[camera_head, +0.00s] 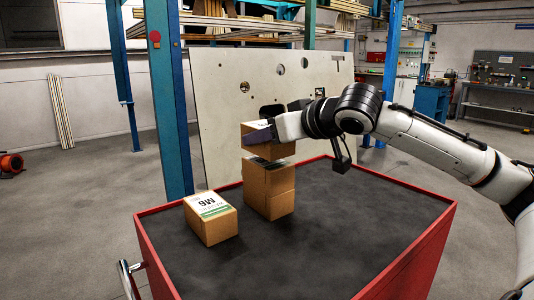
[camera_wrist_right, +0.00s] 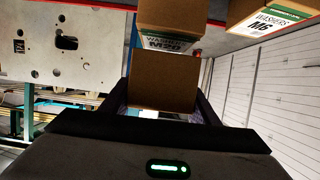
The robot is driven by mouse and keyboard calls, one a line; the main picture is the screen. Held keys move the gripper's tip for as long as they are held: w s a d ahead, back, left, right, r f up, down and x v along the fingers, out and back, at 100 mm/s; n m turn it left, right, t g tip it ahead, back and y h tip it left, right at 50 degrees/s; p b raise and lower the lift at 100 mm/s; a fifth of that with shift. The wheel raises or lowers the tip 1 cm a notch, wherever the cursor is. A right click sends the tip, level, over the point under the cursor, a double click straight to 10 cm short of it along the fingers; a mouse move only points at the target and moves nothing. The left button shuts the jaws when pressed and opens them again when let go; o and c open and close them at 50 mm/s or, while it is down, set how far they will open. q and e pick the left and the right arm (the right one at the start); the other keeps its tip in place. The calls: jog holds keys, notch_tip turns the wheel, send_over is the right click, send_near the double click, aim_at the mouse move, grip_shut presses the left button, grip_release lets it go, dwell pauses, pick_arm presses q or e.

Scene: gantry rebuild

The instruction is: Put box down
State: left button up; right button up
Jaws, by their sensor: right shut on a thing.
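My right gripper (camera_head: 258,134) is shut on a small brown cardboard box (camera_head: 253,148), low over a brown cardboard stack (camera_head: 268,190) on the red-rimmed cart. Whether the held box touches the stack's top is unclear. In the right wrist view, the held box (camera_wrist_right: 163,80) sits between the two fingers, and a box labelled WASHERS M20 (camera_wrist_right: 172,20) shows just beyond it. A separate M6 box (camera_head: 211,222) lies on the cart left of the stack; it also shows in the right wrist view (camera_wrist_right: 262,16). My left gripper is in neither view.
The cart (camera_head: 408,259) has a dark top with free room to the right and in front of the boxes. A large pale panel with holes (camera_head: 222,95) stands behind it. A blue post (camera_head: 168,110) rises close behind the cart's left side.

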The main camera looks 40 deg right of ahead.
notch_tip(320, 180, down, 2)
jog(key=shift+w+d+b, duration=0.1)
jog(key=shift+b, duration=0.2)
jog(key=shift+r, duration=0.1)
jog(key=o, duration=1.4)
jog(key=shift+s+a+b, duration=0.2)
jog(key=shift+s+b, duration=0.35)
jog(key=d+b+v, duration=0.1)
jog(key=b+v, duration=0.1)
jog(key=v, duration=0.9)
jog(key=shift+a+r, duration=0.15)
jog(key=shift+a, duration=0.3)
jog(key=shift+w, duration=0.1)
